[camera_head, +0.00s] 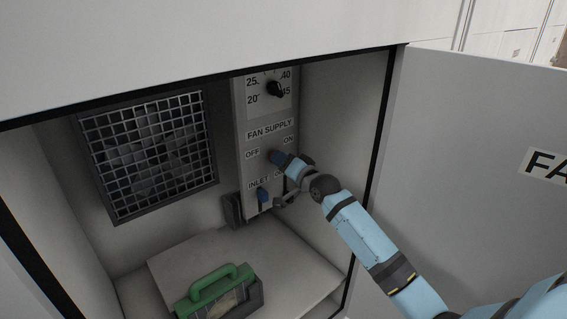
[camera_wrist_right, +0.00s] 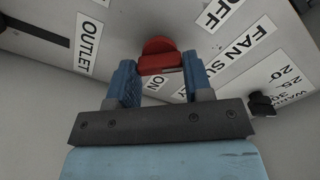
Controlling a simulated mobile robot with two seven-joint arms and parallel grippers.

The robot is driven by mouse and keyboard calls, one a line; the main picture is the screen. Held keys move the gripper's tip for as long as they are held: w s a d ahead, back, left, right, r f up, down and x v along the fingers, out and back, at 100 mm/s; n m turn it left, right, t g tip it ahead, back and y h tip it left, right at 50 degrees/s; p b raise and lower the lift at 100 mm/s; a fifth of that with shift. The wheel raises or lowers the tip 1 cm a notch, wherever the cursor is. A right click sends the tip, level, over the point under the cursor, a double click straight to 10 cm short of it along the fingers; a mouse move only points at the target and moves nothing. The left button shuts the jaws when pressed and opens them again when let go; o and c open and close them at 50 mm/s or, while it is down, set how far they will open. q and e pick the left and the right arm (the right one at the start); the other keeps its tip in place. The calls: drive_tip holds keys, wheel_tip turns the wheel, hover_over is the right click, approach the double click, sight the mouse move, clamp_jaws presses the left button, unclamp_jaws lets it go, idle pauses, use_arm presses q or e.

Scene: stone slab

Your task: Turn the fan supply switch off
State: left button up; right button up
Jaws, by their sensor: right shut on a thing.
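The fan supply switch is a red knob (camera_wrist_right: 158,56), clear in the wrist view between the two blue fingers of my right gripper (camera_wrist_right: 160,72). The fingers are shut on it. In the head view my right gripper (camera_head: 280,158) covers the knob, under the FAN SUPPLY label (camera_head: 269,130). The OFF label (camera_head: 252,154) is to its left and the ON label (camera_head: 289,140) to its upper right. I cannot tell exactly where the knob points. My left gripper is not in view.
A fan grille (camera_head: 150,150) is at left. A green-handled object (camera_head: 222,285) lies on the cabinet floor. The open door (camera_head: 480,150) stands at right.

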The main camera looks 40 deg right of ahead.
drive_tip(key=o, duration=0.9)
drive_tip(key=s, duration=0.4)
drive_tip(key=s+b, duration=0.1)
drive_tip(key=s, duration=0.4)
drive_tip(key=s+d+b, duration=0.1)
drive_tip(key=s, duration=0.3)
drive_tip(key=shift+s, duration=0.4)
drive_tip(key=s+a+f+n+g, duration=0.1)
drive_tip(key=s+a+f+n, duration=0.15)
drive_tip(key=f, duration=0.25)
drive_tip(key=s+a+f+n+g+p, duration=0.1)
drive_tip(key=s+a+f, duration=0.1)
drive_tip(key=a+f, duration=0.3)
drive_tip(key=s+a+f+n+g, duration=0.1)
drive_tip(key=s+a+f, duration=0.1)
drive_tip(key=f, duration=0.4)
drive_tip(key=s+a+f+n+g, duration=0.1)
drive_tip(key=s+a+f+n, duration=0.1)
drive_tip(key=s+a+f, duration=0.2)
drive_tip(key=s+a+f+n+g+y+p, duration=0.1)
drive_tip(key=s+a+f+n, duration=0.2)
drive_tip(key=s+a+f, duration=0.2)
drive_tip(key=s+a+f+n+g, duration=0.2)
drive_tip(key=s+a+f, duration=0.2)
drive_tip(key=s+a, duration=0.2)
drive_tip(key=shift+s+a+f+n+y+p, duration=0.15)
drive_tip(key=shift+s+f+n+y+p, duration=0.2)
drive_tip(key=shift+s, duration=0.25)
